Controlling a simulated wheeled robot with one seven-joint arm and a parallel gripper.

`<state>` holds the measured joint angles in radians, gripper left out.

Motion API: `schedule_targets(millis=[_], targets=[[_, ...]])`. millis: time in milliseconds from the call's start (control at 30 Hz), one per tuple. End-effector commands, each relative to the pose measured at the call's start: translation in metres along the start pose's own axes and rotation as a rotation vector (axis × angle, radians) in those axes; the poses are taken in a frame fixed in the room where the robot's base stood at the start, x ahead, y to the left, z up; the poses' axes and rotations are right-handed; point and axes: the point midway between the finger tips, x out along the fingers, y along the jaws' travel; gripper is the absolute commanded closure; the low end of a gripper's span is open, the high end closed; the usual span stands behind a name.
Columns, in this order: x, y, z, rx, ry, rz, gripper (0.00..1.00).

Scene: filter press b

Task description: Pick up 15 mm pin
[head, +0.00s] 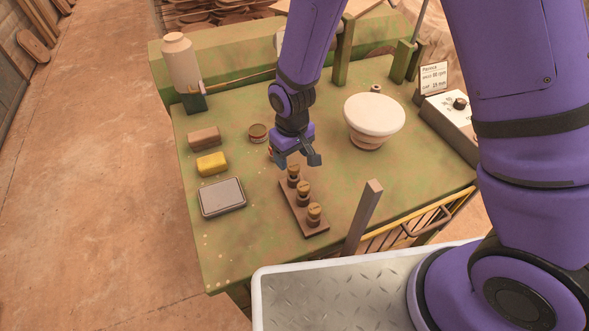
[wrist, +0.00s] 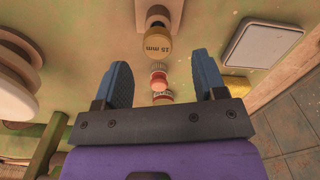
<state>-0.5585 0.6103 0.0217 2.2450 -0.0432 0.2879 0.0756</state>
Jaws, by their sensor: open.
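The 15 mm pin (wrist: 157,45) shows in the wrist view with a yellow top that carries its size label. It stands upright in a brown wooden block (wrist: 151,9). In the head view it appears to be the far pin (head: 293,171) of three in the block (head: 291,208). My gripper (head: 296,157) is open and empty, just behind and above that pin. In the wrist view the two fingers (wrist: 160,75) are spread apart, and the pin lies beyond their tips, roughly centred between them. The fingers are not around it.
The middle pin (head: 304,189) and near pin (head: 314,212) stand close by. A grey pad (head: 222,197), yellow sponge (head: 212,163) and brown block (head: 204,138) lie left. A white bowl-shaped object (head: 374,115) stands right. A wooden post (head: 363,216) rises at the front.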

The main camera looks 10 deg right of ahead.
Motion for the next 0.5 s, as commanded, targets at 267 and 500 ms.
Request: schedule_targets(millis=[267,500], targets=[[0.018,0.001,0.000,0.000,0.001,0.000,0.35],[0.048,0.004,0.001,0.001,-0.002,0.000,0.35]])
